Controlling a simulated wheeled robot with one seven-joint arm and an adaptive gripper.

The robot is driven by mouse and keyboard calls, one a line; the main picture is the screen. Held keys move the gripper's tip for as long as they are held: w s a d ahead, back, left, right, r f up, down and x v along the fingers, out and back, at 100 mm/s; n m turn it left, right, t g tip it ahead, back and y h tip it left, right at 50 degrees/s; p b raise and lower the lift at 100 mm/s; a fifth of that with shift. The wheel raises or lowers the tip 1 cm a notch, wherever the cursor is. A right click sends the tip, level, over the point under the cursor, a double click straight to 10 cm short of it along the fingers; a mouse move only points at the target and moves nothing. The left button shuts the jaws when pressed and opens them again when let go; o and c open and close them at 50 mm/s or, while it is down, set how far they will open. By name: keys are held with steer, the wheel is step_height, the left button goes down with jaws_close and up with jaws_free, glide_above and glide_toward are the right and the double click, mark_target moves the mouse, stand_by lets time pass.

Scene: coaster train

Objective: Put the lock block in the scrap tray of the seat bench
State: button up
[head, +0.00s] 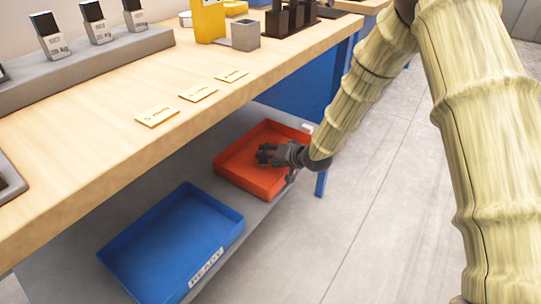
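A red-orange tray (232,172) sits on the grey lower shelf of the wooden-topped bench (90,135). Its small white label is turned too far to read. My arm reaches down from the upper right, and my dark gripper (270,155) is over the inside of this tray. The gripper is small and dark here, so I cannot tell whether its fingers are open or shut, or whether they hold anything. I cannot make out a lock block for certain, either in the gripper or in the tray.
A blue tray (135,235) marked READY lies on the same shelf, nearer. Open floor lies to the right.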

steer(key=shift+s+f, duration=0.15)
steer(key=shift+f, duration=0.05)
steer(key=shift+a+r, duration=0.1)
steer(key=shift+r, duration=0.1)
steer(key=r+p+v, duration=0.1)
steer(key=p+v, duration=0.3)
steer(key=v, duration=0.8)
steer(key=s+d+f+g+h, duration=0.2)
steer(key=s+d+f, duration=0.1)
steer(key=s+f, duration=0.6)
steer(key=s+d+f+g+h, duration=0.1)
steer(key=s+d+f+h, duration=0.15)
steer(key=s+f, duration=0.7)
steer(key=s+d+f+g+h, duration=0.1)
steer(key=s+d+f+g, duration=0.1)
steer(key=s, duration=0.6)
steer(key=s+d+f+n+g+h, duration=0.1)
steer(key=s+d+f, duration=0.3)
steer(key=s, duration=0.4)
steer(key=s+d+f+g+h, duration=0.1)
steer(key=s+d+f+g, duration=0.1)
steer(key=s+f, duration=0.3)
steer(key=s, duration=0.4)
steer(key=shift+d+f+g, duration=0.25)
steer(key=shift+d+g, duration=0.05)
steer(key=shift+d, duration=0.1)
